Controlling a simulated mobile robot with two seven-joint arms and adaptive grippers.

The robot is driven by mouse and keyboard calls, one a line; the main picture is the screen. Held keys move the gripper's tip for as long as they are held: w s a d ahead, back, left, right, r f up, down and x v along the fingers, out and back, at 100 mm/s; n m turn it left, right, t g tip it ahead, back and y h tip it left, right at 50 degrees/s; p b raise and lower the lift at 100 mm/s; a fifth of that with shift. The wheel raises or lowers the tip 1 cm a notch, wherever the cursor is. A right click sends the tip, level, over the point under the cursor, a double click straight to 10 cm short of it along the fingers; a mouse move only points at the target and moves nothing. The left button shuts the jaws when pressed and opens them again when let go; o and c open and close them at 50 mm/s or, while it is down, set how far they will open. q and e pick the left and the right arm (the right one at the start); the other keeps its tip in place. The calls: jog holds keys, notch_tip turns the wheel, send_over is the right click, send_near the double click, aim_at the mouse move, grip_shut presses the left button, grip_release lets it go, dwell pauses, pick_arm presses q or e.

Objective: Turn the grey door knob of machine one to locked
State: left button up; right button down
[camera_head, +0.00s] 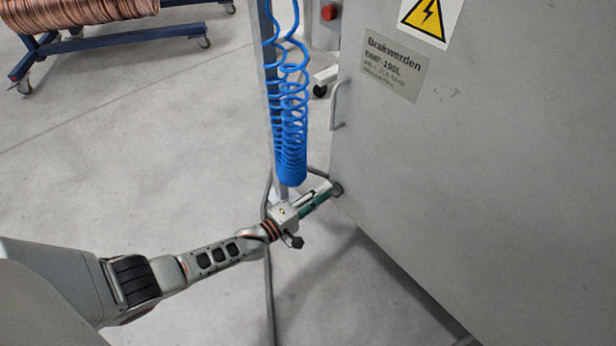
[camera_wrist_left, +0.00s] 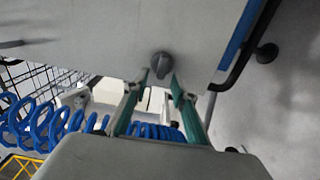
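The machine (camera_head: 450,180) is a large grey cabinet filling the right side of the head view. Its grey door knob (camera_head: 337,189) sits low near the cabinet's left edge. The knob also shows in the left wrist view (camera_wrist_left: 160,64), dark grey with a raised grip bar that looks near upright in that picture. My left gripper (camera_head: 326,192) reaches the knob from the left. In the wrist view its two green-sided fingers (camera_wrist_left: 159,80) stand apart, with the knob just beyond and between their tips. Contact cannot be told. My right gripper is out of view.
A coiled blue hose (camera_head: 290,130) hangs by a post just behind my left gripper. A door handle (camera_head: 338,105) is above the knob. A copper coil on a blue cart (camera_head: 100,36) stands far left. A dark cable (camera_head: 268,290) runs along the floor. The left floor is clear.

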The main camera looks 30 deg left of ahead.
pick_arm(q)
jog(key=v, duration=1.1)
jog(key=shift+s, duration=0.2)
